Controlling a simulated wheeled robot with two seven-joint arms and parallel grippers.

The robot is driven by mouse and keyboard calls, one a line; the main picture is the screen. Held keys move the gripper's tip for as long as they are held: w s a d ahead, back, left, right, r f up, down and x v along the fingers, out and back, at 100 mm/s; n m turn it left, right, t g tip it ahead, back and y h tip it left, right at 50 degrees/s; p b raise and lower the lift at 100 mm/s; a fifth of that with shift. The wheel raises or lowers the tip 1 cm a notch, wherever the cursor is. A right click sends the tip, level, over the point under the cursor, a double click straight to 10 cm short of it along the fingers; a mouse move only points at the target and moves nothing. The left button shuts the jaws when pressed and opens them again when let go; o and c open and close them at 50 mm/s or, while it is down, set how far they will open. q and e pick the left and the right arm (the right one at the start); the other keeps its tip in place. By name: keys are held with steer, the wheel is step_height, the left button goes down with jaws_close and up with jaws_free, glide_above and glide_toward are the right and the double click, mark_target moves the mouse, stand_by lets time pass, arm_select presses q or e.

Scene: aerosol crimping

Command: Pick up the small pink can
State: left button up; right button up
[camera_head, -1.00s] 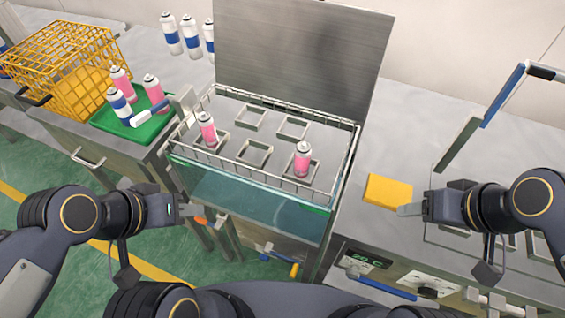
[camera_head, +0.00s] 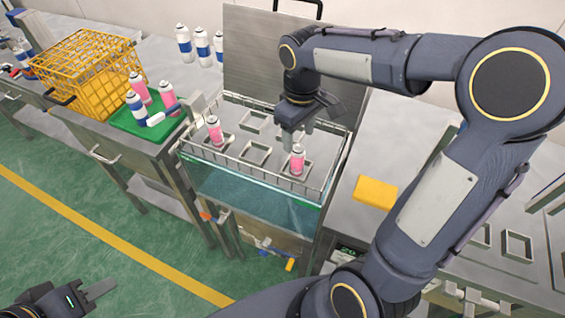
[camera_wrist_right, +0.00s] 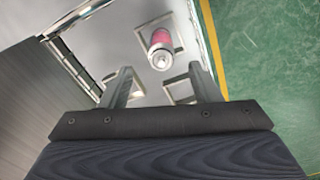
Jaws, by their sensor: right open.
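A small pink can (camera_head: 297,159) with a white top stands upright in a square holder at the right of the water bath's rack. My right gripper (camera_head: 295,136) is open just above and behind this can, pointing down. In the right wrist view the pink can (camera_wrist_right: 161,50) shows its top, ahead of the gap between the two open fingers (camera_wrist_right: 161,82), and nothing is held. A second pink can (camera_head: 214,130) stands in a holder at the rack's left. My left gripper (camera_head: 98,293) is low at the bottom left, away from the cans; its opening is unclear.
The bath's wire rail (camera_head: 245,166) runs along the front, and its raised metal lid (camera_head: 250,50) stands behind. A green tray (camera_head: 127,128) at the left holds pink cans and a blue-white can. A yellow block (camera_head: 375,193) lies on the right counter.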

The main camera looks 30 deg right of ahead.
mark_target(298, 147)
step_height(298, 147, down, 7)
steer(key=shift+s+p, duration=0.1)
steer(key=shift+p, duration=0.3)
steer(key=c, duration=1.1)
